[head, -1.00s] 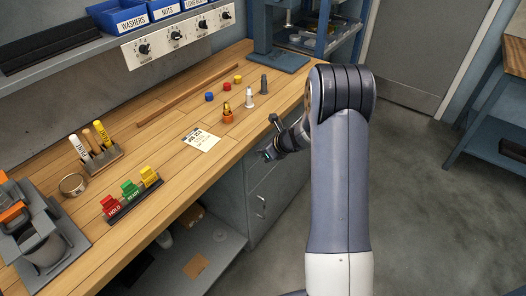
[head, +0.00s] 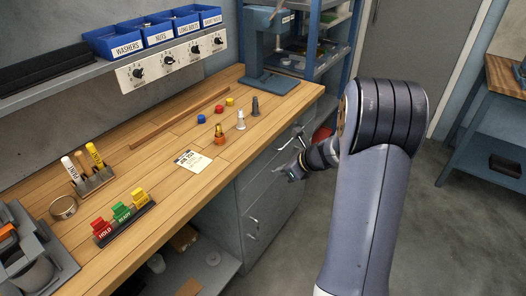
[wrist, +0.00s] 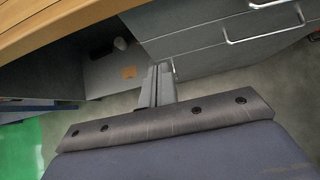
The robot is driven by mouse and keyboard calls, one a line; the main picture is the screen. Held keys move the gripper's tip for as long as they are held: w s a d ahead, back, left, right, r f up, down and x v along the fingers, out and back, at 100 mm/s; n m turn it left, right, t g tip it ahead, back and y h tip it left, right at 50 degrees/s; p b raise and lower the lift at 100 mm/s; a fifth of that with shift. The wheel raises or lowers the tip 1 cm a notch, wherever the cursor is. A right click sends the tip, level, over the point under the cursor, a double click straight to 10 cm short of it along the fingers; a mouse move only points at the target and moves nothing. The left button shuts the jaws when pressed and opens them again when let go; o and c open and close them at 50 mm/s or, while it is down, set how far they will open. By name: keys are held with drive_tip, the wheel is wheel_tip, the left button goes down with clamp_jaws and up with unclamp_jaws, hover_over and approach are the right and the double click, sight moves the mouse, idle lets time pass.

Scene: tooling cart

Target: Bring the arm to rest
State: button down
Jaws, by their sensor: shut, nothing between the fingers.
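My arm rises at the right of the head view and bends down toward the bench front. My gripper (head: 291,172) hangs in front of the grey drawer cabinet (head: 262,200), beyond the wooden worktop's (head: 165,150) front edge and apart from it. In the wrist view my gripper (wrist: 162,68) has its two fingers together with nothing between them. It points toward the cabinet and the open shelf under the bench.
On the worktop are a paper card (head: 193,161), a tool holder (head: 95,182), coloured tags (head: 121,211) and several small pegs and caps. Drawer handles (wrist: 265,30) stick out near my gripper. Open floor (head: 440,200) lies to the right.

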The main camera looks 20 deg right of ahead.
idle(0.3)
approach(248, 175)
wheel_tip(248, 175, down, 3)
drive_tip(key=w+a, duration=0.2)
drive_tip(key=shift+w+a+f, duration=0.3)
drive_tip(key=shift+w+a, duration=0.05)
idle(0.4)
